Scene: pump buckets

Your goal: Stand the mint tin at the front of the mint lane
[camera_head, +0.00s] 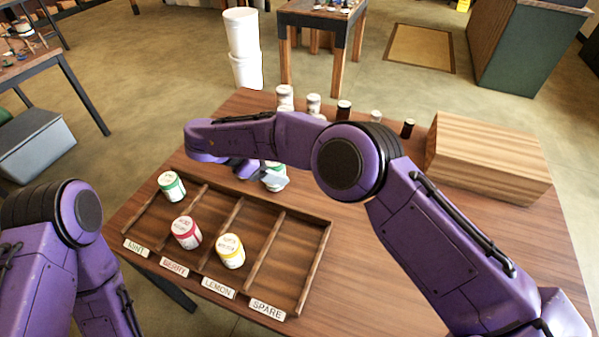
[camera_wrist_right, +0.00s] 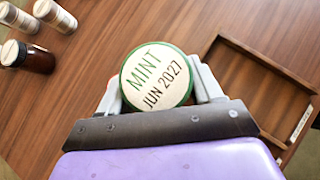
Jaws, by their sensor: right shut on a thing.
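My right gripper (camera_wrist_right: 159,88) is shut on a mint tin (camera_wrist_right: 156,76), its pale lid reading MINT JUN 2027 inside a green rim. In the head view this tin (camera_head: 275,168) is partly hidden by my right arm and gripper, beyond the back edge of the tray. The mint lane (camera_head: 146,224) is the leftmost lane of the wooden tray. Another white tin with a green band (camera_head: 171,187) stands toward its back, and the lane's front by the MINT label (camera_head: 136,248) is bare. My left arm shows at the left, but its gripper is out of view.
A red-banded tin (camera_head: 186,233) stands in the berry lane and a yellow-banded tin (camera_head: 230,251) in the lemon lane. The spare lane (camera_head: 287,262) is empty. Several jars (camera_head: 343,110) stand at the table's back, beside a wooden box (camera_head: 490,160).

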